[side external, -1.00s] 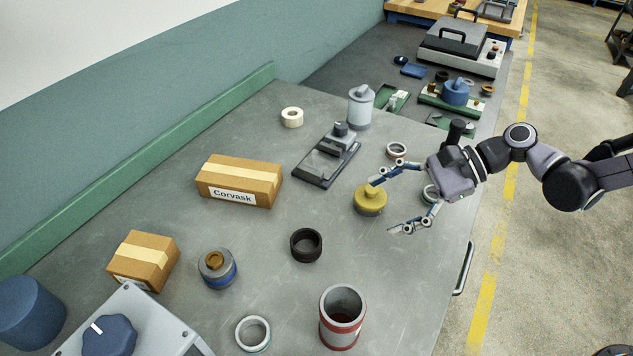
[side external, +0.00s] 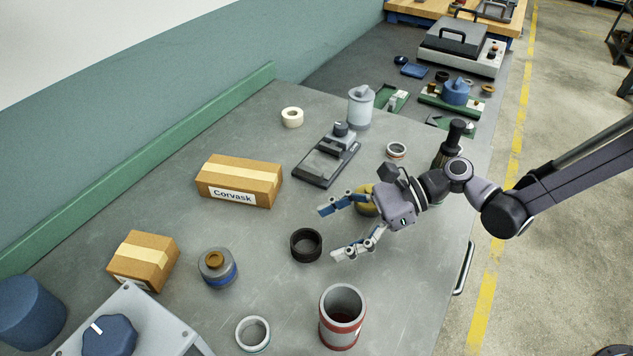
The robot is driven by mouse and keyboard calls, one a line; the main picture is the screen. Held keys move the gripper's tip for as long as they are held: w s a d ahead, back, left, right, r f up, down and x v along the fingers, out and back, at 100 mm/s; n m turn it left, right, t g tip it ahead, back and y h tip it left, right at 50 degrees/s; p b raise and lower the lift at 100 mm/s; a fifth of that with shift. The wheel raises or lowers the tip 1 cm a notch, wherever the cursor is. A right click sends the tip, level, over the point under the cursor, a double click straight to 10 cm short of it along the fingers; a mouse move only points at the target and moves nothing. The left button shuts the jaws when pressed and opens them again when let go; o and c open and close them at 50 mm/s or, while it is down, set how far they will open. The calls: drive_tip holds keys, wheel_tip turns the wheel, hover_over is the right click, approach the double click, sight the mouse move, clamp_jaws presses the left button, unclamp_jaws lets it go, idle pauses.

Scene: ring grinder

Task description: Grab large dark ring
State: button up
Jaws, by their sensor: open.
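The large dark ring (side external: 306,245) lies flat on the grey bench in the middle of the side external view. It is black and thick-walled, with its hole facing up. My gripper (side external: 328,232) is open and empty. Its two fingers point left toward the ring, one fingertip up and to the right of it, the other just to its right. I see no clear contact with the ring. The height of the fingers above the bench is hard to tell.
A grey cup with red bands (side external: 342,318) stands below the ring. A yellow knobbed part (side external: 364,201) is partly hidden behind my gripper. A Corvask box (side external: 239,182), a blue-banded can (side external: 217,268) and a pale ring (side external: 253,334) lie around.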

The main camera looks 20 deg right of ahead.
sight(315, 239)
drive_tip(key=x, duration=0.4)
drive_tip(key=shift+a+f, duration=0.1)
drive_tip(key=shift+f, duration=0.15)
drive_tip(key=c, duration=1.4)
